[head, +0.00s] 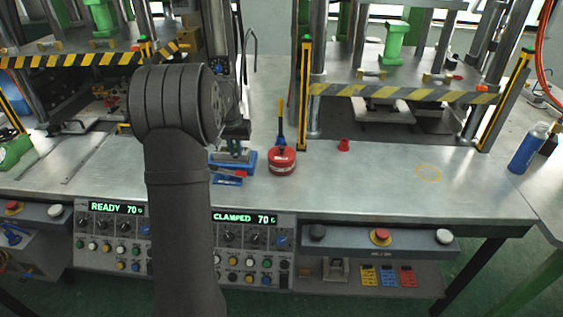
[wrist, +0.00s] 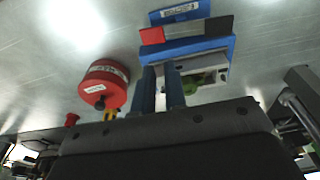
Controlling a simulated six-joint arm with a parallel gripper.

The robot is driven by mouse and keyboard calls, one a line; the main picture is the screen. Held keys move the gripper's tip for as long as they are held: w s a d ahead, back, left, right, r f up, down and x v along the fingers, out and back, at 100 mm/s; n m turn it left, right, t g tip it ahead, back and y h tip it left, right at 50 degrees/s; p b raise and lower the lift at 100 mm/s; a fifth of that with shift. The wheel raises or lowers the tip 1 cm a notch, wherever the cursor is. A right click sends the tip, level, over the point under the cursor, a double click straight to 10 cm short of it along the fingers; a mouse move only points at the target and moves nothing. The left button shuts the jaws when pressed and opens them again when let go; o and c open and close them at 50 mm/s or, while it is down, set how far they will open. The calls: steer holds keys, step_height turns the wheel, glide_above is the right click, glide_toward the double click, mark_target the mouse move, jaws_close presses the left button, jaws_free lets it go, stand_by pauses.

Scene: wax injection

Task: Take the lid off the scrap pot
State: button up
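The scrap pot (head: 282,166) is a round red tub on the bench, right of the blue fixture. Its red lid (head: 281,154) appears seated on top, with a small dark knob. In the wrist view the pot (wrist: 107,76) lies left of my fingers, with pale labels and the dark knob at its lower end. My gripper (wrist: 160,72) has its two blue-grey fingers apart, with nothing seen between them. It is beside the pot, not touching it. In the head view my arm hides much of the gripper.
A blue fixture (head: 246,167) stands left of the pot. A blue-handled tool (head: 281,139) stands close behind the pot. A small red cup (head: 344,145) is to the right, then a yellow ring mark (head: 428,165) on clear bench. Striped press guards are behind.

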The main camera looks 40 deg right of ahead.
steer(key=o, duration=1.8)
steer(key=shift+o, duration=0.2)
steer(key=s+d+r+m+t+h, duration=0.1)
steer(key=s+d+r+m+h, duration=0.15)
steer(key=s+d+r, duration=0.75)
glide_above(281, 148)
steer(key=s+a, duration=0.2)
step_height(281, 148, down, 10)
steer(key=shift+r, duration=0.2)
steer(key=shift+w+x, duration=0.2)
steer(key=shift+x, duration=1.25)
steer(key=shift+w+x, duration=0.2)
steer(key=shift+x, duration=1.25)
